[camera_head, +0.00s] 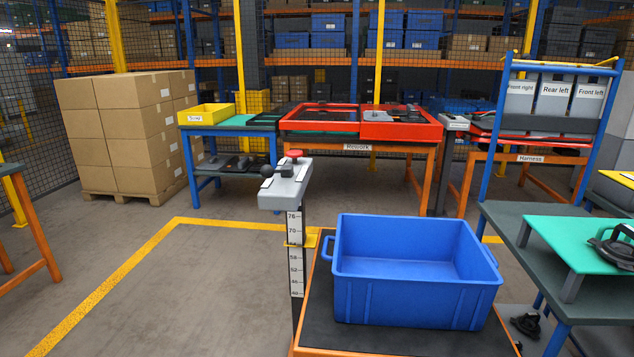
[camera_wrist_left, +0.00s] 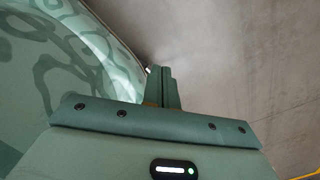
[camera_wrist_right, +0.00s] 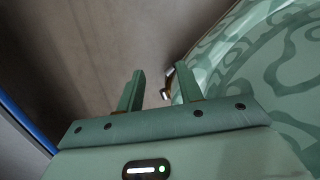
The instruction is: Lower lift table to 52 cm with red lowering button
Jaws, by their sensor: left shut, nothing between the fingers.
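The lift table (camera_head: 400,341) is at the bottom middle of the head view, with a black top and orange edge. A blue crate (camera_head: 412,300) sits on it, apparently empty. A grey control box (camera_head: 287,186) tops the post at its left, with a red button (camera_head: 294,153) and a black ball knob (camera_head: 267,171). A height scale (camera_head: 295,260) runs down the post; a yellow pointer (camera_head: 308,241) sits between 70 and 58. My left gripper (camera_wrist_left: 163,80) is shut and empty. My right gripper (camera_wrist_right: 155,80) is open and empty. Neither shows in the head view.
A grey-green table (camera_head: 510,235) with a turquoise stand (camera_head: 590,243) is close on the right. Stacked cartons (camera_head: 125,135) stand back left. Orange-framed benches (camera_head: 345,152) line the back. The floor (camera_head: 190,290) left of the post is clear inside a yellow line.

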